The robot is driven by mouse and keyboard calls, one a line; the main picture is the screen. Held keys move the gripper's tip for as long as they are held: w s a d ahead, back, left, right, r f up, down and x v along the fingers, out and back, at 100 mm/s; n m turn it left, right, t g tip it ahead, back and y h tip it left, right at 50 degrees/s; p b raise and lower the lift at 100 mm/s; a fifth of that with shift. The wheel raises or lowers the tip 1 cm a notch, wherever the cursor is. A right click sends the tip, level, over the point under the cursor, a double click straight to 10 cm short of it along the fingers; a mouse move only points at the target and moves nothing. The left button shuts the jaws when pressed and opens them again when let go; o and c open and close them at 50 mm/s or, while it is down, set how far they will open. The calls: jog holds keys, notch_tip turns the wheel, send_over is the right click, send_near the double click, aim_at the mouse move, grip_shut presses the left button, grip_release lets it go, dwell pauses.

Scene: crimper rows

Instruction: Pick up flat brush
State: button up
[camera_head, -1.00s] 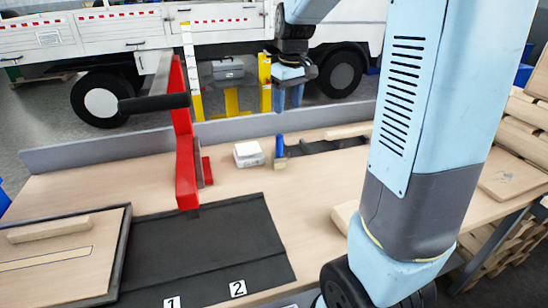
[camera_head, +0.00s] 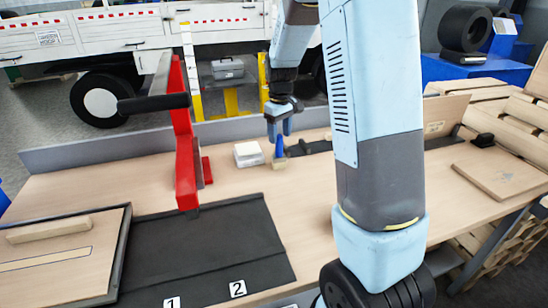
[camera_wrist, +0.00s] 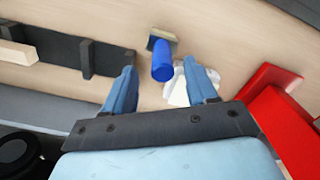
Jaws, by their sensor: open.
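The flat brush (camera_head: 279,149) has a blue handle and a pale head and stands on the workbench, right of a small white stack. In the wrist view the flat brush (camera_wrist: 162,62) shows its blue handle pointing toward the camera, between and beyond my fingertips. My gripper (camera_head: 279,132) is open and empty, just above the brush in the head view. In the wrist view my gripper (camera_wrist: 165,72) has its two blue fingers spread either side of the handle. Whether the fingers reach down to the handle's height I cannot tell.
The white stack (camera_head: 248,154) sits close left of the brush. A red lever press (camera_head: 187,165) stands further left. A dark rack (camera_wrist: 85,52) lies beside the brush. Black mats marked 1 and 2 (camera_head: 200,250) cover the front bench. Bare wood (camera_head: 270,195) lies between.

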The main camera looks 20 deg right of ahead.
aim_at(279, 147)
jog(key=shift+s+a+f, duration=0.1)
jog(key=shift+f, duration=2.75)
jog(key=shift+c, duration=0.5)
grip_shut()
